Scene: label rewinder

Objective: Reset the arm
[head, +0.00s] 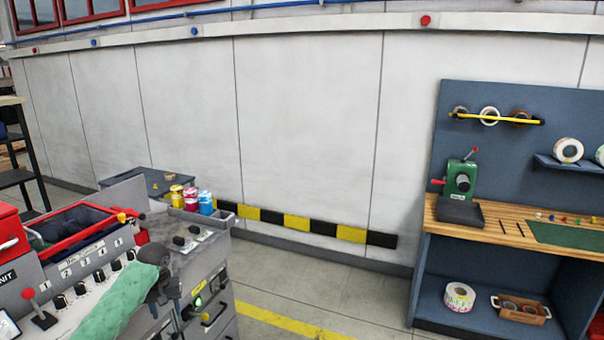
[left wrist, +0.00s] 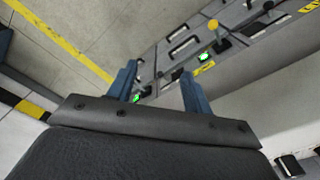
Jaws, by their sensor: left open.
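My left arm, in a green sleeve (head: 115,305), comes in at the lower left of the head view, over the front of the grey machine (head: 222,262). My left gripper (head: 165,288) is at its end, in front of the machine's panel with the lit green button (head: 198,302). In the left wrist view, the two blue fingers of the left gripper (left wrist: 158,70) stand apart with nothing between them. The machine front with handles shows past them. Whether the gripper touches the machine cannot be told. My right gripper is not in view.
Numbered knobs and a red-topped lever (head: 38,308) are on the machine's sloped panel. Coloured bottles (head: 191,199) stand behind it. A workbench (head: 505,232) with a green tool (head: 460,180) is at the right. The floor (head: 340,300) between is clear.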

